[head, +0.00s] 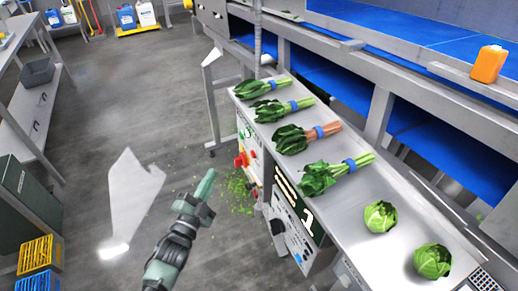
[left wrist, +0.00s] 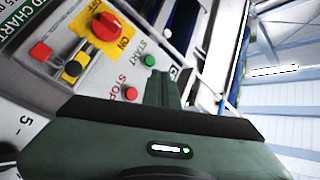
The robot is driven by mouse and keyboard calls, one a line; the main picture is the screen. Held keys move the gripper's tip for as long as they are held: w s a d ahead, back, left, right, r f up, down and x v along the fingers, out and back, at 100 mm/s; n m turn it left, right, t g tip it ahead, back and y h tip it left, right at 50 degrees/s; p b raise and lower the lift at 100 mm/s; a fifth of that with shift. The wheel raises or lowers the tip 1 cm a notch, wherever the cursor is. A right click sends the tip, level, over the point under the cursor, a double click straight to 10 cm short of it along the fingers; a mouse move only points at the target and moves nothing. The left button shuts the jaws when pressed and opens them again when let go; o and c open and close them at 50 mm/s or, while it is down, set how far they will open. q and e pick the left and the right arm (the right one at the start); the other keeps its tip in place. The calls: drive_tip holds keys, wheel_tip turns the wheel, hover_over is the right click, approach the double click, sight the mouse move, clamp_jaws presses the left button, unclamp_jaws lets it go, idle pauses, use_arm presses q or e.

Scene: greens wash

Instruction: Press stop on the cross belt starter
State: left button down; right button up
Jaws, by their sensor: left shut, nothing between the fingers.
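The starter panel (head: 246,150) is on the end face of the steel bench, with a red knob (head: 241,160). In the left wrist view, a red button (left wrist: 131,93) beside the word STOP and a green button (left wrist: 150,61) beside START are on the pale panel. A large red rotary switch (left wrist: 106,26) on a yellow plate sits above and to the left. My left gripper (head: 209,178) is shut and empty, left of the panel in the head view. Its fingers also show in the left wrist view (left wrist: 162,84), just right of the red button; contact cannot be told. My right gripper is not in view.
The bench top (head: 345,215) holds several bunches of greens and two cabbages (head: 381,217). An orange container (head: 489,64) stands at the right. Grey floor is open at left, with scattered green scraps.

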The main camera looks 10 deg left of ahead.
sight(253, 154)
use_arm(q)
drive_tip(key=shift+w+d+r+m+t, duration=0.1)
drive_tip(key=shift+w+r+m+t, duration=0.05)
drive_tip(key=shift+r, duration=0.45)
drive_tip(key=shift+w+d+r+m+t, duration=0.1)
drive_tip(key=shift+r+m+t, duration=0.05)
drive_tip(key=shift+r, duration=0.4)
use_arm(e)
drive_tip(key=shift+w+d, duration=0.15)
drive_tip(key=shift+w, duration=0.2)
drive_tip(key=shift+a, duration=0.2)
use_arm(q)
drive_tip(key=w+d+b, duration=0.2)
drive_tip(key=w+d, duration=0.3)
drive_tip(key=d, duration=0.2)
drive_tip(key=shift+d, duration=0.15)
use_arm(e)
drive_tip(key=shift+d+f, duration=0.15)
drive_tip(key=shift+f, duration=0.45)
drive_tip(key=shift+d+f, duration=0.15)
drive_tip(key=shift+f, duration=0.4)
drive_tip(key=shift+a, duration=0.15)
use_arm(q)
drive_tip(key=shift+w+d+b, duration=0.2)
drive_tip(key=shift+d+b, duration=0.1)
drive_tip(key=shift+d, duration=0.05)
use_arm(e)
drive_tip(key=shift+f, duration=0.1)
